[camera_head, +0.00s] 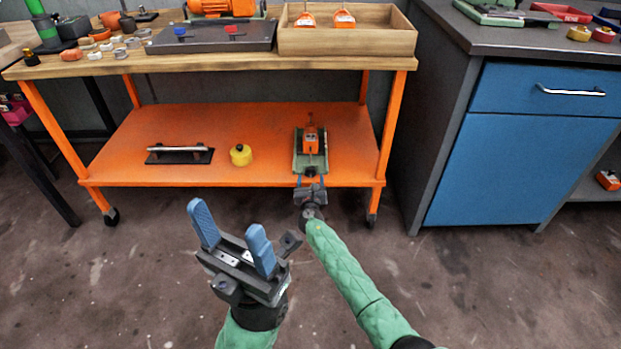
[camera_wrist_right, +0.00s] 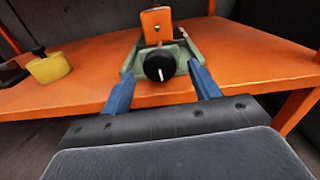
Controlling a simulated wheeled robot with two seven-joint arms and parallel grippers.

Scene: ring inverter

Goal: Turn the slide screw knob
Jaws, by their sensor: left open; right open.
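The slide screw knob (camera_wrist_right: 160,67) is round and black with a white mark, on the near end of a green slide base (camera_wrist_right: 185,57). The green slide (camera_head: 301,162) carries an orange block (camera_head: 310,140) and sits on the orange lower shelf. My right gripper (camera_head: 311,181) is open at the near end of the slide. In the right wrist view its blue fingers (camera_wrist_right: 161,88) stand on either side of the knob, apart from it by the look of it. The knob is not clear in the head view. My left gripper (camera_head: 231,232) is open and empty in front of the shelf.
On the orange shelf (camera_head: 240,120), a yellow knobbed piece (camera_head: 241,155) and a black plate with a silver handle (camera_head: 180,154) lie left of the slide. An orange table leg (camera_head: 392,125) stands close on the right. The wooden top (camera_head: 110,66) overhangs the shelf.

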